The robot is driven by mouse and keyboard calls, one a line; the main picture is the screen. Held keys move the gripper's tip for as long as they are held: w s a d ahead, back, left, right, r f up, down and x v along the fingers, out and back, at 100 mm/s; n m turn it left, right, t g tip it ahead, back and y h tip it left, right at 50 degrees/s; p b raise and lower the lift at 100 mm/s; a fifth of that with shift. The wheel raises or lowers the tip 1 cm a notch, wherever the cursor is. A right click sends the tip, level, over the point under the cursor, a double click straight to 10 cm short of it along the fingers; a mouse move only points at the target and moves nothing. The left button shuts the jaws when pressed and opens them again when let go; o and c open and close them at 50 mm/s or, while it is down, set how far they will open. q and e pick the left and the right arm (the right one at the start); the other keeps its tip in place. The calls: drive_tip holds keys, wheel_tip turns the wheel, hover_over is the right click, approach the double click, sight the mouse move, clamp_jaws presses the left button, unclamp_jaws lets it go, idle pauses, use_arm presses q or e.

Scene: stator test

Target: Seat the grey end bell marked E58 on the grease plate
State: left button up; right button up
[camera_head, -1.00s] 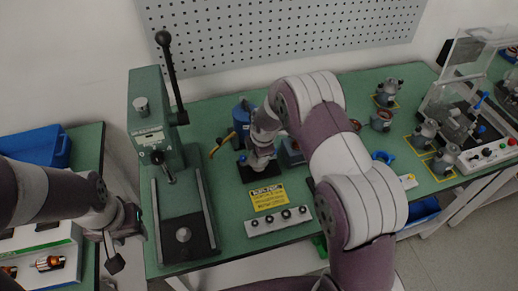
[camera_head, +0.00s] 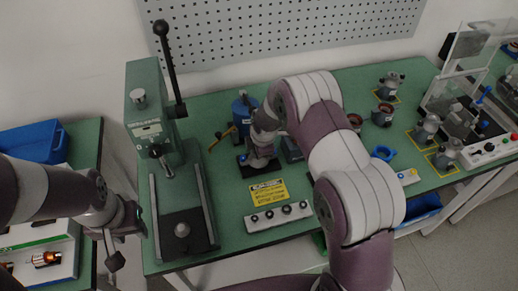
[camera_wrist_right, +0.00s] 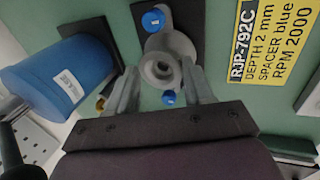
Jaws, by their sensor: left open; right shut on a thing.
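The grey end bell (camera_wrist_right: 163,66) shows in the right wrist view as a round flanged part with a hollow centre and blue spots near its ears. No E58 mark is legible. My right gripper (camera_wrist_right: 157,76) is shut on it, one finger on each side. The dark grease plate (camera_wrist_right: 186,14) lies behind it; I cannot tell whether they touch. In the head view the dark plate (camera_head: 246,171) shows under my right gripper (camera_head: 259,158), and my arm partly hides the area. My left gripper (camera_head: 126,240) is open and empty, left of the press and away from the bell.
The green press (camera_head: 152,115) is to the left. A yellow sign (camera_head: 268,192) and a button box (camera_head: 278,216) lie in front. Several grey housings (camera_head: 425,130) stand at the right.

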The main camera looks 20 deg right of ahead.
drive_tip(key=shift+f, duration=0.3)
drive_tip(key=o, duration=1)
drive_tip(key=b+v, duration=0.1)
drive_tip(key=v, duration=1.1)
drive_tip(key=shift+s+r+b, duration=0.1)
drive_tip(key=shift+r+b, duration=0.2)
drive_tip(key=shift+r, duration=0.05)
drive_tip(key=s+m, duration=0.6)
drive_tip(key=s, duration=0.1)
drive_tip(key=s+d+m+g, duration=0.1)
drive_tip(key=s+m, duration=0.5)
drive_tip(key=s, duration=0.1)
drive_tip(key=s+d+r+m+g, duration=0.1)
drive_tip(key=s+m, duration=0.5)
drive_tip(key=s, duration=0.1)
drive_tip(key=shift+s, duration=0.2)
